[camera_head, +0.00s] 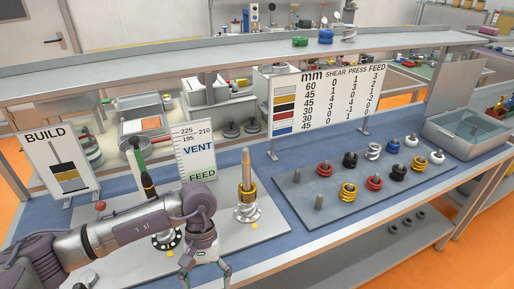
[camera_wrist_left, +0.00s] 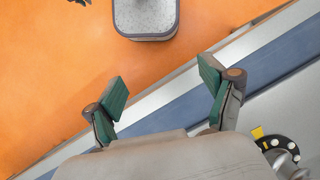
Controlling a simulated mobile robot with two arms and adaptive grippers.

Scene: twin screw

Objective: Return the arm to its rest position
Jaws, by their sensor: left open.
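My left arm (camera_head: 110,232) reaches in from the left across the front of the bench. Its gripper (camera_head: 205,275) hangs at the bench's front edge, pointing down, with its fingers apart and nothing between them. In the left wrist view the gripper (camera_wrist_left: 163,85) has its two green-padded fingers spread wide, over the bench edge and the orange floor (camera_wrist_left: 60,70). My right gripper is in neither view.
A silver screw with a gold piece (camera_head: 247,194) stands right of the gripper. A second station (camera_head: 165,240) is partly hidden behind my arm. A pegboard (camera_head: 330,190) holds colored pieces. The BUILD sign (camera_head: 58,165) and VENT/FEED sign (camera_head: 196,150) stand behind. A grey bin (camera_head: 465,130) sits right.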

